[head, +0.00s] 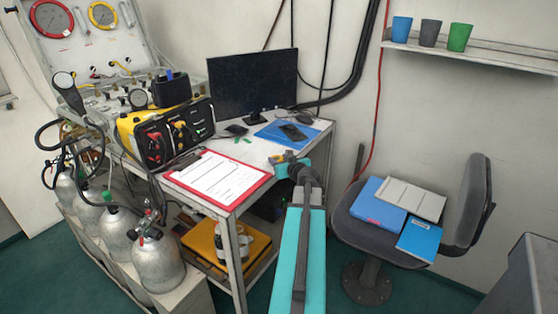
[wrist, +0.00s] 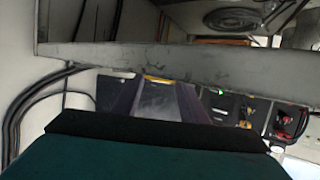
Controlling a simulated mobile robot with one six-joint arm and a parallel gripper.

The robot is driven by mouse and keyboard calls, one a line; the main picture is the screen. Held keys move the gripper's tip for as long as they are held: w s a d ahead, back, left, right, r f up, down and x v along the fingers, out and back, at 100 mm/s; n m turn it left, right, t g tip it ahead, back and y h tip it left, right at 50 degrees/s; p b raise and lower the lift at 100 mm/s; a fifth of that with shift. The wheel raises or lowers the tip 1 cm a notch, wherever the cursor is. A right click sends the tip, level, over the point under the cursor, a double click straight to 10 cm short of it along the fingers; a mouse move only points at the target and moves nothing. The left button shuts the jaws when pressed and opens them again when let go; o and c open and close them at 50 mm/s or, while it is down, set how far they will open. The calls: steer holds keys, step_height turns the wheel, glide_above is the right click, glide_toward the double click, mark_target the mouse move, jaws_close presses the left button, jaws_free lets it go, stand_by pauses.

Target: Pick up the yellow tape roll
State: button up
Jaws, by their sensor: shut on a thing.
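My gripper (head: 284,158) is at the right front part of the desk, low over its top, at the end of my teal arm. In the wrist view, which looks upside down, its two dark fingers (wrist: 157,92) reach toward the desk edge. A thin yellow strip between the fingertips is the visible part of the yellow tape roll (wrist: 157,78). My gripper is shut on it. Most of the roll is hidden, and in the head view only a small yellowish bit shows at the fingertips. I cannot tell whether it touches the desk.
The desk holds a red clipboard (head: 218,176), a monitor (head: 252,84), a blue folder (head: 273,134) with a dark device on it, and a yellow-black control box (head: 160,138). A chair (head: 472,200) with folders stands right. Gas cylinders (head: 157,262) stand left. A yellow case (head: 205,245) sits below.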

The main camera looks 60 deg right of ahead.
steer(key=shift+r, duration=0.2)
steer(key=shift+r+b, duration=0.35)
steer(key=shift+r, duration=1.15)
steer(key=s+a+b, duration=0.4)
steer(key=s, duration=0.3)
steer(key=shift+s+r, duration=0.15)
steer(key=shift+r, duration=0.15)
steer(key=shift+a+b, duration=0.15)
steer(key=shift+b, duration=0.2)
steer(key=b, duration=0.1)
steer(key=s+b, duration=0.1)
steer(key=b, duration=0.1)
steer(key=shift+a, duration=0.2)
